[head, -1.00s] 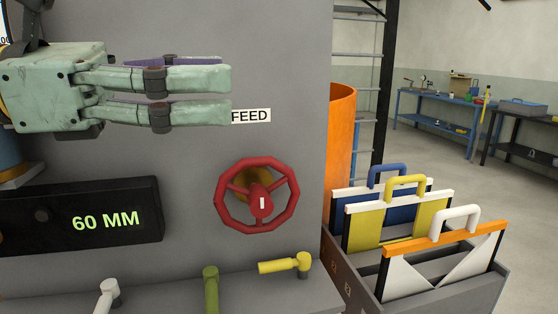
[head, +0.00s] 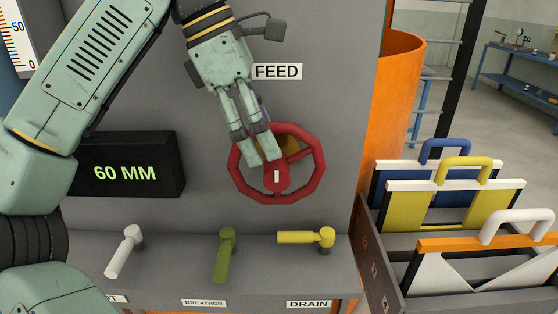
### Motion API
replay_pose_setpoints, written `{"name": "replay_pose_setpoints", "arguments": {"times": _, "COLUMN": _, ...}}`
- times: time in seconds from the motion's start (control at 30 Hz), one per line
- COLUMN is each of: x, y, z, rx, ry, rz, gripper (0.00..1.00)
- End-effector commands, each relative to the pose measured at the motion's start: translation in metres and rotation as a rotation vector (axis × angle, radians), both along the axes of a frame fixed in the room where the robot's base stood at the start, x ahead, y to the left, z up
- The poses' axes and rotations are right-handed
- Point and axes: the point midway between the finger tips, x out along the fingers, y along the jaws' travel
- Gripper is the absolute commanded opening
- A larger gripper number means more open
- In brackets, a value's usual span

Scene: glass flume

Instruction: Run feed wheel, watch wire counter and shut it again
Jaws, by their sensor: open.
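The red feed wheel (head: 313,181) is mounted on the grey panel below the FEED label (head: 278,71). Its hub carries a short white mark that stands upright. My gripper (head: 262,160) points down at the wheel, with its fingertips in front of the upper left of the hub. It is open with nothing between its fingers; whether it touches the wheel I cannot tell. The black counter display (head: 125,166) reads 60 MM in green, left of the wheel.
Below are a white lever (head: 124,250), a green lever (head: 225,255) labelled BREATHER and a yellow lever (head: 305,237) labelled DRAIN. At right, a grey rack (head: 385,262) holds blue, yellow and orange-white gates. An orange cylinder (head: 393,100) stands behind the panel's edge.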

Motion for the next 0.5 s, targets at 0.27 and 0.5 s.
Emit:
{"name": "replay_pose_setpoints", "arguments": {"times": 0.27, "x": 0.000, "y": -0.017, "z": -0.039, "rx": 0.000, "ry": 0.000, "rz": -0.001, "gripper": 0.66}}
{"name": "replay_pose_setpoints", "arguments": {"times": 0.5, "x": 0.000, "y": -0.021, "z": -0.050, "rx": -0.002, "ry": -0.001, "rz": -0.001, "gripper": 0.66}}
